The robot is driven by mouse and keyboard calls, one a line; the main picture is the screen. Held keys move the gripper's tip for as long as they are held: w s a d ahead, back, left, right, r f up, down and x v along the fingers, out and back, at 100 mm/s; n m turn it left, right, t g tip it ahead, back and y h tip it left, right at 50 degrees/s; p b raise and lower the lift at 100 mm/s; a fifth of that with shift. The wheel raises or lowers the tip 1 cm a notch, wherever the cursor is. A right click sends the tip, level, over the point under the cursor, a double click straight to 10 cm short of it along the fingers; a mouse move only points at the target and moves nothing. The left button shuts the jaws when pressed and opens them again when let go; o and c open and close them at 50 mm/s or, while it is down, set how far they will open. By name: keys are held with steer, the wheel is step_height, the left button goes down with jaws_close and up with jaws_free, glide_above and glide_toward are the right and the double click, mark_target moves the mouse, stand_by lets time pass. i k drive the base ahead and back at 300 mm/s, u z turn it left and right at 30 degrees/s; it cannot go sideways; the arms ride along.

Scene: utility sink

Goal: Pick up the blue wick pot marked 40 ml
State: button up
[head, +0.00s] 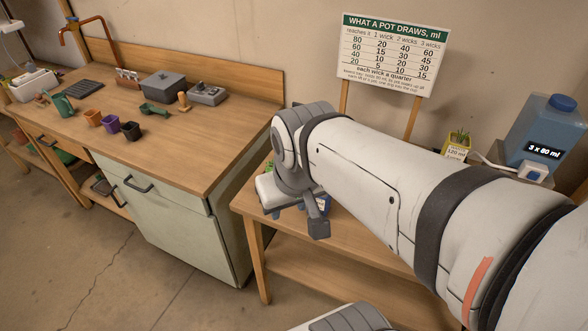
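My gripper (296,213) is over the low wooden table, at its left end, and points down. My own wrist and arm cover much of it, so I cannot tell how far apart its fingers are. A small blue thing (323,203) with a pale patch shows just behind the right, dark finger. It may be the blue wick pot, but it is mostly hidden and no 40 ml mark is readable. Another bit of blue shows low at the gripper's left side. I cannot tell whether the gripper touches or holds anything.
Orange (93,118), purple (111,124) and black (131,131) pots stand on the left counter (190,145). A yellow planter (457,147) marked 120 ml and a blue tank (545,130) marked 3 x 80 ml stand right. A chart sign (390,55) stands behind my arm.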

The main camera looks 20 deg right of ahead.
mark_target(325, 201)
steer(key=u, duration=0.15)
steer(key=k, duration=0.85)
steer(key=z, duration=0.5)
steer(key=i, duration=1)
steer(key=z, duration=0.05)
